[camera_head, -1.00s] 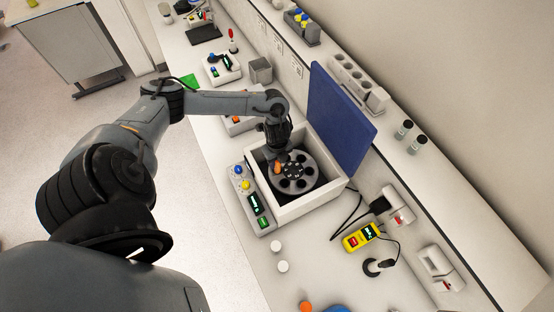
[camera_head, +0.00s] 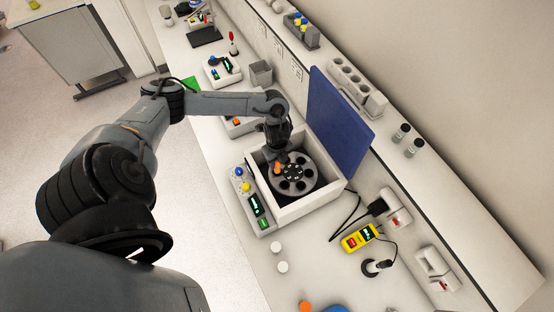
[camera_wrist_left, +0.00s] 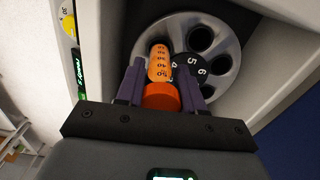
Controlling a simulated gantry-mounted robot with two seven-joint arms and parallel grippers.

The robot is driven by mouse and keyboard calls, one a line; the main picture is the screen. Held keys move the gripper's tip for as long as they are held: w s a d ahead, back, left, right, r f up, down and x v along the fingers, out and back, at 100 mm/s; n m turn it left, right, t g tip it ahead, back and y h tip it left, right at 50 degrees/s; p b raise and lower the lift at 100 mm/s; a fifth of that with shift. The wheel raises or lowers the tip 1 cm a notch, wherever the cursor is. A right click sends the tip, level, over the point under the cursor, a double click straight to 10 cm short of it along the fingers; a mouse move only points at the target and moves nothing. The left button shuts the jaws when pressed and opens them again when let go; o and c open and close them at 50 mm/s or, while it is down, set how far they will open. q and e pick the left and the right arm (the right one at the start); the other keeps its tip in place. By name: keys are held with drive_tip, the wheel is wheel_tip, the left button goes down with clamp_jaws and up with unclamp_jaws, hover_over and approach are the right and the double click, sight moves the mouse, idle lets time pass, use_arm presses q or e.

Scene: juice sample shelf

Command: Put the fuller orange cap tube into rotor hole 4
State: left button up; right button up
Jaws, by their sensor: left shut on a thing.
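My left gripper (camera_wrist_left: 160,85) is shut on the orange cap tube (camera_wrist_left: 161,95) inside the open centrifuge. The tube has an orange cap near the gripper and an orange body with dark markings pointing toward the rotor (camera_wrist_left: 229,68). In the head view the gripper (camera_head: 277,163) is over the left side of the grey rotor (camera_head: 310,165). The black hub shows numbers 5 and 6, with a partly covered 4 beside the tube. The tube's lower end overlaps a rim hole; its depth there cannot be told. My right gripper is not in view.
The white centrifuge housing (camera_head: 310,207) surrounds the rotor, with its blue lid (camera_head: 338,120) raised at the right. A control panel (camera_head: 253,202) runs along its left side. White caps (camera_head: 282,267) and a yellow meter (camera_head: 360,238) are on the bench nearby.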

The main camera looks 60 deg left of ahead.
sight(277, 167)
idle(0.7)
use_arm(q)
drive_tip(key=shift+f, duration=0.45)
drive_tip(key=shift+f+b, duration=0.9)
drive_tip(key=shift+f, duration=0.3)
drive_tip(key=shift+f, duration=0.35)
idle(0.6)
drive_tip(key=shift+f+b, duration=0.7)
drive_tip(key=shift+f, duration=0.3)
drive_tip(key=shift+r, duration=0.15)
drive_tip(key=shift+r+p, duration=1.5)
drive_tip(key=shift+p, duration=0.1)
drive_tip(key=shift+r+p, duration=0.9)
drive_tip(key=shift+r, duration=0.45)
